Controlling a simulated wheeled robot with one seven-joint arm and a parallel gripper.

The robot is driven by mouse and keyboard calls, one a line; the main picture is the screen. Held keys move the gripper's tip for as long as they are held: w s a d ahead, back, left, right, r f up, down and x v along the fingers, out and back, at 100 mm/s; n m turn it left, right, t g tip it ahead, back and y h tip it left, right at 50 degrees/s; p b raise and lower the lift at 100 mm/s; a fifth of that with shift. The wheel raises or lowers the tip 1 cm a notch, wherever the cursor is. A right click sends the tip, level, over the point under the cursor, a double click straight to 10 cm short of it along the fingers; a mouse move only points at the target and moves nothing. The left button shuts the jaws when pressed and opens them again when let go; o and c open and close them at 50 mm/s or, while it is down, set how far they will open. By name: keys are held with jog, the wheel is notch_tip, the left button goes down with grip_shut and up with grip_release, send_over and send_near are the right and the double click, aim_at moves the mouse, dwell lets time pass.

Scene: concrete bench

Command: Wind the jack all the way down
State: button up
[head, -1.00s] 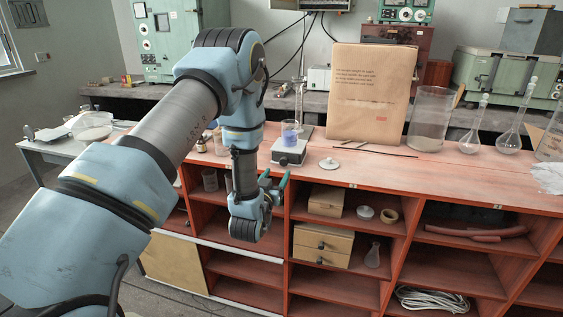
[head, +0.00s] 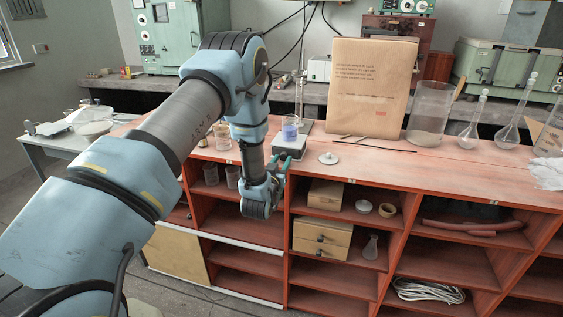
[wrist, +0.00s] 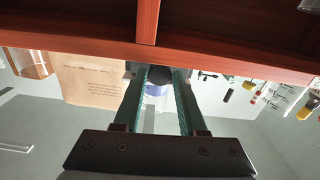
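The jack (head: 289,147) is a low pale box with a dark knob on its front, standing on the red bench top near its front edge. A beaker of blue liquid (head: 290,129) stands on it. My gripper (head: 280,162) is just in front of the jack, below and in front of the bench edge. In the wrist view, which is upside down, my gripper's two green fingers (wrist: 160,75) are spread apart. The black knob (wrist: 159,74) shows between their tips; contact cannot be told. The jack's body is mostly hidden there behind the fingers and knob.
The red shelf unit (head: 345,170) has its front edge close to my gripper. A white lid (head: 328,158) and thin rods lie right of the jack. A retort stand (head: 303,105) and a brown paper bag (head: 372,85) stand behind. Glass flasks (head: 510,130) stand farther right.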

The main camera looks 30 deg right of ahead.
grip_shut()
jog(key=n+b, duration=0.2)
jog(key=b, duration=0.1)
jog(key=shift+f, duration=0.3)
jog(key=shift+r+n+b, duration=0.1)
jog(key=shift+n+b, duration=0.9)
jog(key=shift+b, duration=0.1)
jog(key=shift+r+n, duration=0.2)
jog(key=shift+n, duration=0.2)
jog(key=shift+o, duration=2.4)
grip_release()
